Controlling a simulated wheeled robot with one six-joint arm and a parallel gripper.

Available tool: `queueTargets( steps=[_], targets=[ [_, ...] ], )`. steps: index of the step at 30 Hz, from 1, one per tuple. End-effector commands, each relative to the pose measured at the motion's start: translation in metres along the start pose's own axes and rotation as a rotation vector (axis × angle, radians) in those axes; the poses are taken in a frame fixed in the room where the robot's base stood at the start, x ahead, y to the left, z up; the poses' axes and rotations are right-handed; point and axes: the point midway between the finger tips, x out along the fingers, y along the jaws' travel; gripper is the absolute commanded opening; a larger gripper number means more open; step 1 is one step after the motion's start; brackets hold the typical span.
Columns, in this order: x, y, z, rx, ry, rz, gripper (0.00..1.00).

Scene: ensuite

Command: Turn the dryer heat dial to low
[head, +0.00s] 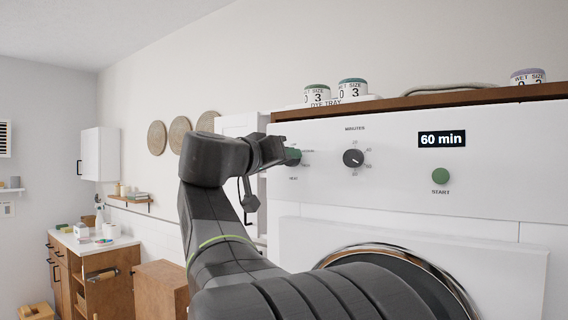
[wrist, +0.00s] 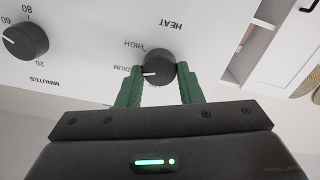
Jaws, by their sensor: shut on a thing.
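The dryer heat dial (wrist: 160,66) is a dark round knob on the white panel, under the word HEAT, which appears upside down in the wrist view. Its white pointer line faces left in that view, toward the partly hidden MEDIUM label. The HIGH label is just above it. A low label is not visible. My gripper (wrist: 160,82) has its two green fingers on either side of the dial, shut on it. In the head view my gripper (head: 284,154) reaches the panel and mostly covers the heat dial.
The minutes dial (head: 353,158) is right of the heat dial in the head view. Further right are the green start button (head: 440,176) and a display (head: 442,139) reading 60 min. The round dryer door (head: 410,262) is below. Labelled jars (head: 352,88) stand on top.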

Motion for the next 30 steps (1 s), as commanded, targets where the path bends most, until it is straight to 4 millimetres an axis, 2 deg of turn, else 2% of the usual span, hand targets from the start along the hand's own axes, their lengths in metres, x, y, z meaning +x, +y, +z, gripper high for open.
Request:
queueTargets(
  steps=[30],
  targets=[
    [0.0000,-0.0020,-0.0005,-0.954,0.000,0.000,0.10]
  ],
)
